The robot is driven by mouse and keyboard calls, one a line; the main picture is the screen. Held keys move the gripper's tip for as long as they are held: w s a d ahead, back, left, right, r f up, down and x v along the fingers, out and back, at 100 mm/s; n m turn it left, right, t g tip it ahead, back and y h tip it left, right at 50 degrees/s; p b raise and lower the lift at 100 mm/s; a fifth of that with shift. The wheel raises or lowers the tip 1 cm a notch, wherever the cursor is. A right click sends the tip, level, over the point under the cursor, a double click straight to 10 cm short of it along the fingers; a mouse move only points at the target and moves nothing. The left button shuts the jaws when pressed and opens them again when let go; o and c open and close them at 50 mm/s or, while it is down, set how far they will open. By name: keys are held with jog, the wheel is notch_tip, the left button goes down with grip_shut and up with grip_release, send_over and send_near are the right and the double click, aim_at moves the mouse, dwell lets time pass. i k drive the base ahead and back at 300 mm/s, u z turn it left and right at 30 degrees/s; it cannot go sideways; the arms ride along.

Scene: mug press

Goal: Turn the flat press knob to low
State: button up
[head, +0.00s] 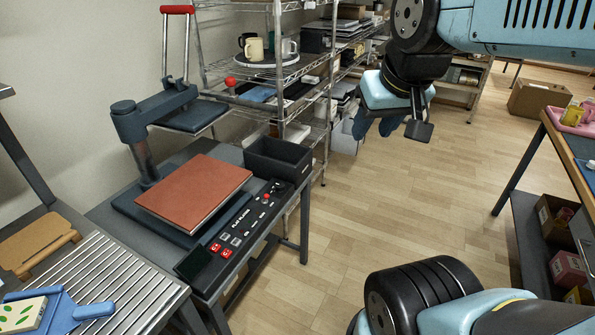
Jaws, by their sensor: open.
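The flat press stands at left on a grey table, with a reddish-brown pad (195,190) on its lower platen. Its black control panel (240,226) runs along the front right edge, with a "FLAT PLATEN" label and red buttons (221,251). A small dark knob (277,187) appears to sit at the panel's far end, near a red spot. Its setting is too small to read. My gripper (392,128) is open and empty, in the air over the floor, well to the right of the panel and apart from it.
A dark open bin (278,160) stands on the press table just behind the panel's far end. A wire rack (281,70) with mugs stands behind. A slatted table (100,290) is at front left, another table (560,145) at right. The floor between is clear.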

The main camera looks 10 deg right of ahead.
aim_at(280, 187)
jog(key=z, duration=0.8)
jog(key=i, duration=0.5)
jog(key=u, duration=1.25)
